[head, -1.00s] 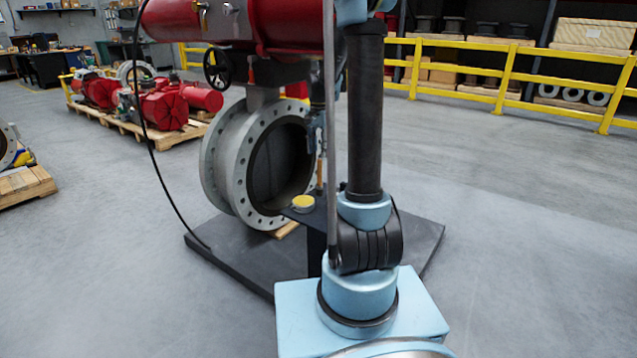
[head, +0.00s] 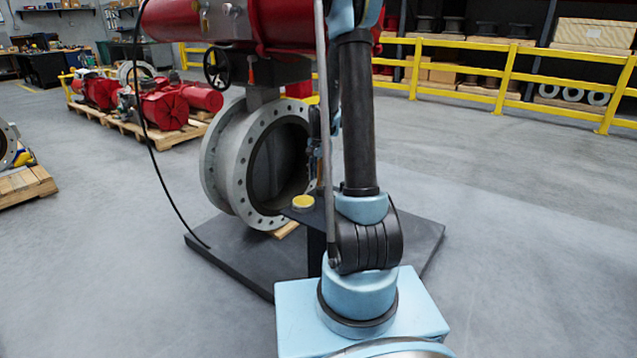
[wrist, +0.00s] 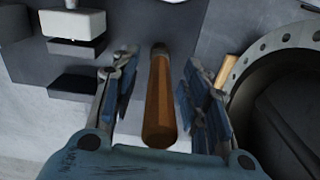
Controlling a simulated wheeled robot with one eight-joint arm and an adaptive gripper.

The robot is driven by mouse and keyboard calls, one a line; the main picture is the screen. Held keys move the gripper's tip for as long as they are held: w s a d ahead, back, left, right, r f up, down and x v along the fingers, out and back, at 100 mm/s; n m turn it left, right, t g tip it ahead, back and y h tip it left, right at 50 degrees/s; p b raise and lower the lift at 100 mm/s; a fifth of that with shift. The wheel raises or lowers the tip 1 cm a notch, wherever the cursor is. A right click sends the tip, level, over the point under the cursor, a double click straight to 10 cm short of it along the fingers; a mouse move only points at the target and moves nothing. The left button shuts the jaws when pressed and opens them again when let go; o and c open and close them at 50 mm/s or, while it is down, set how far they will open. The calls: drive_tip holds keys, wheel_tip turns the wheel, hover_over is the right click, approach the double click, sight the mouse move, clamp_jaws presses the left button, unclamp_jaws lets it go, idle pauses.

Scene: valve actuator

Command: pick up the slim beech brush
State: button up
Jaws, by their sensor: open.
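The slim beech brush (wrist: 160,100) shows in the wrist view as a brown wooden handle with a dark far end. It lies between the two fingers of my gripper (wrist: 160,66), with a visible gap on each side. My gripper is open and no finger appears to touch the handle. In the head view my arm hides most of the gripper and the brush.
A large grey flanged valve (head: 240,160) stands close to the left of my arm, under a red actuator (head: 260,25). Its bore fills the right of the wrist view (wrist: 285,110). A yellow-topped round item (head: 303,202) sits on a dark stand. Open floor lies right.

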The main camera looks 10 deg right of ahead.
drive_tip(key=shift+f, duration=0.8)
clamp_jaws()
drive_tip(key=shift+r, duration=0.1)
